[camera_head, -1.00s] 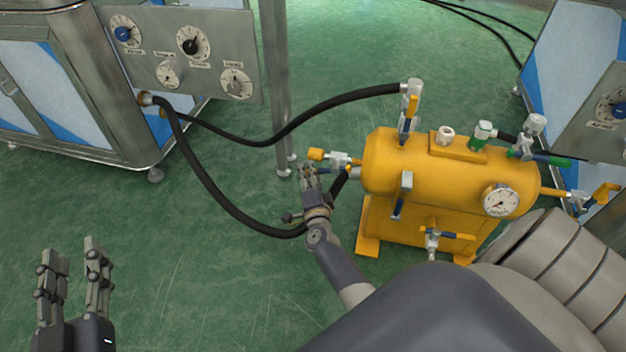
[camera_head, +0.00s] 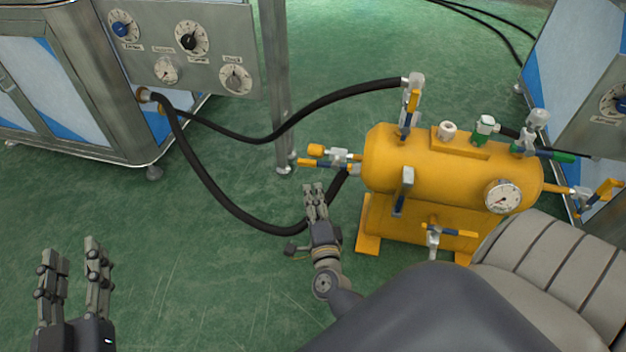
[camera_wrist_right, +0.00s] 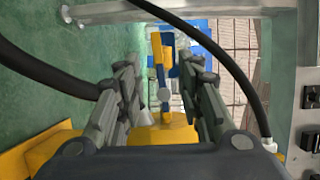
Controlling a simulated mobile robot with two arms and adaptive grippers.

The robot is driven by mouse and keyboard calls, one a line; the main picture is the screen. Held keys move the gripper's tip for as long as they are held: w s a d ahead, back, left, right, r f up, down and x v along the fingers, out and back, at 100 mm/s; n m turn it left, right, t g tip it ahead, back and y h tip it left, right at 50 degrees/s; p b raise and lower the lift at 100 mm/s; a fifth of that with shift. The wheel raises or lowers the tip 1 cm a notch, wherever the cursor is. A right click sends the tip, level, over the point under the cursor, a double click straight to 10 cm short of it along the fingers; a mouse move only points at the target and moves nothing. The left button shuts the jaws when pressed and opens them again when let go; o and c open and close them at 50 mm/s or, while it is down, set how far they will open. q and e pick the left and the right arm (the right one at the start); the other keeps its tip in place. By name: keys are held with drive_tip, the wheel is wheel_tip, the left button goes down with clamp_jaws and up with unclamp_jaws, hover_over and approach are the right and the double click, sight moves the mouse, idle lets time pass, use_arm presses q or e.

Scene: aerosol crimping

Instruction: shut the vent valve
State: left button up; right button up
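The yellow tank (camera_head: 400,158) carries several valves with yellow-and-blue levers; no label shows which is the vent valve. A valve at its left end (camera_head: 338,156) has a yellow end piece (camera_head: 315,150) and a lever (camera_head: 316,163) lying roughly along its pipe. My right gripper (camera_head: 314,188) is just below this valve, apart from it. In the right wrist view, its fingers (camera_wrist_right: 162,85) are spread and empty, with a yellow-and-blue lever (camera_wrist_right: 158,50) ahead between them. My left gripper (camera_head: 72,250) is open and empty at the lower left.
A black hose (camera_head: 215,195) loops close behind my right gripper; another hose (camera_head: 330,98) runs to the tank's upright valve (camera_head: 408,115). A metal post (camera_head: 275,90) and a dial panel (camera_head: 180,45) stand behind. The green floor between my grippers is clear.

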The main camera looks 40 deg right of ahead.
drive_tip(key=s+a+f+n+g+y+p, duration=0.2)
drive_tip(key=s+a+n+g+y+p, duration=0.2)
drive_tip(key=p, duration=0.9)
drive_tip(key=s+a+f+n+g+y+p, duration=0.2)
drive_tip(key=s+a+n+g+y+p, duration=0.2)
drive_tip(key=s+a+n+p, duration=0.4)
drive_tip(key=shift+s+a+n+y+p, duration=0.25)
drive_tip(key=shift+s+n+y+p, duration=0.05)
drive_tip(key=shift+s+n+p, duration=2.5)
drive_tip(key=shift+w+f+p, duration=0.15)
drive_tip(key=shift+w+p, duration=0.15)
